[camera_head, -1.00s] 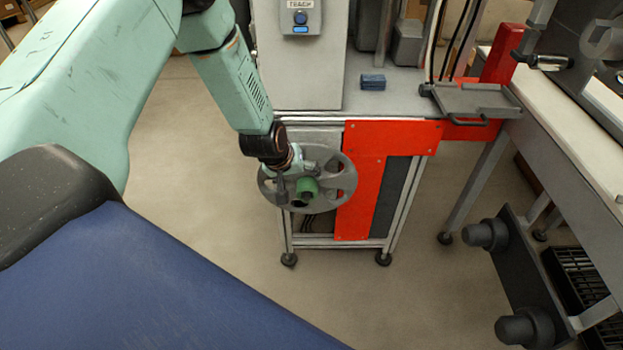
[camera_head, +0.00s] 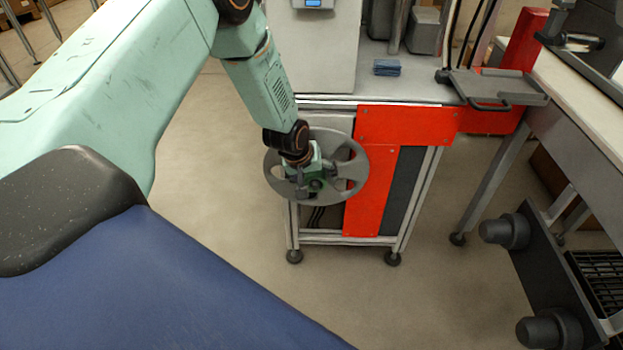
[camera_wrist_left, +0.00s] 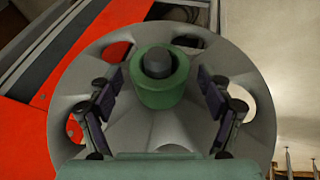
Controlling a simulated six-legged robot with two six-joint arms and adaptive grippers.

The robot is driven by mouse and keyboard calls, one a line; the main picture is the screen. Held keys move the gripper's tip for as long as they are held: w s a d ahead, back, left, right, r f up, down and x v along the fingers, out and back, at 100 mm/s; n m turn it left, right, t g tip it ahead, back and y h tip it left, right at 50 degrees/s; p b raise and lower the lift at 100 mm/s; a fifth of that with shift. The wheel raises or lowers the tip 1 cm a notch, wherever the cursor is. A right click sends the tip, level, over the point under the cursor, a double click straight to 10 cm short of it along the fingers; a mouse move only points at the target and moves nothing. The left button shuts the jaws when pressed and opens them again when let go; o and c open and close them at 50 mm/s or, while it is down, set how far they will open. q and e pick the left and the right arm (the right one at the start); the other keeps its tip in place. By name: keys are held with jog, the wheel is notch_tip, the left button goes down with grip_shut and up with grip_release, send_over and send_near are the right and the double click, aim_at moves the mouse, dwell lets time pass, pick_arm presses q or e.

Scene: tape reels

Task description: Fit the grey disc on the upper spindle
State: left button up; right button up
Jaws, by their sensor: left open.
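The grey disc (camera_head: 352,165) is a spoked reel standing upright before the front of the grey and red cabinet. Its green hub (camera_wrist_left: 158,93) has a dark round stub (camera_wrist_left: 158,62) in its centre, which looks like a spindle end. My left gripper (camera_head: 315,184) is in front of the hub and partly hides it in the head view. In the left wrist view the left gripper (camera_wrist_left: 162,84) is open, one finger on each side of the hub, with gaps showing. Whether another spindle sits above or below is hidden. My right gripper is not in view.
The cabinet's red panel (camera_head: 372,195) is behind the disc. Two dark stubs (camera_head: 505,231) on a dark plate (camera_head: 530,265) stand out at lower right, beside a white-topped bench (camera_head: 590,115). A blue block (camera_head: 387,67) lies on the cabinet top. Floor between is clear.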

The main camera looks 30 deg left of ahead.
pick_arm(q)
jog(key=shift+w+f, duration=0.2)
jog(key=shift+f, duration=0.05)
jog(key=shift+c, duration=0.3)
jog(key=c, duration=1.5)
jog(key=shift+r, duration=0.1)
jog(key=shift+c, duration=0.2)
